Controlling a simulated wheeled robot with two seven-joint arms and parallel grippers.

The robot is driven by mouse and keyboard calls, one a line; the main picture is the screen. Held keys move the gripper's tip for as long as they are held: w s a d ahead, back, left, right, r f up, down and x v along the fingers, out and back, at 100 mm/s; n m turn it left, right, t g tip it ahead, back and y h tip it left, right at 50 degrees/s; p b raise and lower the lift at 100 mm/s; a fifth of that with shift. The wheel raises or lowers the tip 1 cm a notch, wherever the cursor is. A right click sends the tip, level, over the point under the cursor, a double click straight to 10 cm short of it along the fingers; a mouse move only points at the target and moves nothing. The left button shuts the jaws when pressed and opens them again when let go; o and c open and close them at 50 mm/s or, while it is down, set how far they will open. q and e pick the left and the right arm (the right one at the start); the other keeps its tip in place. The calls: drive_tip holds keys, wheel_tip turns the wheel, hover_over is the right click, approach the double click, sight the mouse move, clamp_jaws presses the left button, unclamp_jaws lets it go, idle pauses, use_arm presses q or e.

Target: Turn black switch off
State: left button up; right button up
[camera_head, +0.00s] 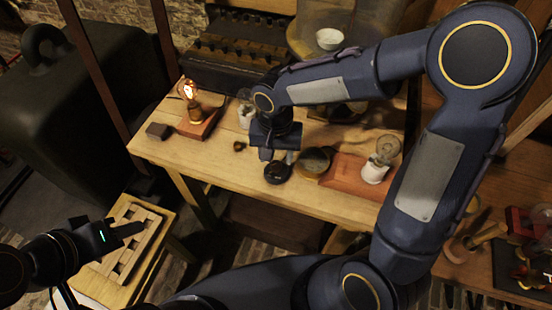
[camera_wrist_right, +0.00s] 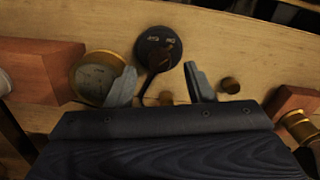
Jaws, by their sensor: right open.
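The black switch (camera_head: 277,172) is a round dark disc on the wooden table near its front edge. In the right wrist view the switch (camera_wrist_right: 158,46) shows small pale marks, too small to read surely, and a dark lever reaching toward my gripper. My right gripper (camera_head: 272,152) is above the table just behind the switch. Its two fingers (camera_wrist_right: 160,84) are apart, with the lever in view between them and nothing held. I cannot tell whether they touch it. My left gripper (camera_head: 128,230) is far from the table, over a wooden rack; its finger gap is unclear.
A lit bulb (camera_head: 189,91) stands on a red-brown base at the left. A brass-rimmed gauge (camera_head: 314,162) and an unlit bulb (camera_head: 386,150) are right of the switch. A small knob (camera_head: 239,146) lies left of it. The slotted wooden rack (camera_head: 130,255) sits lower left.

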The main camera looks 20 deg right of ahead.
sight(276, 167)
drive_tip(key=shift+f, duration=1.3)
drive_tip(key=c, duration=1)
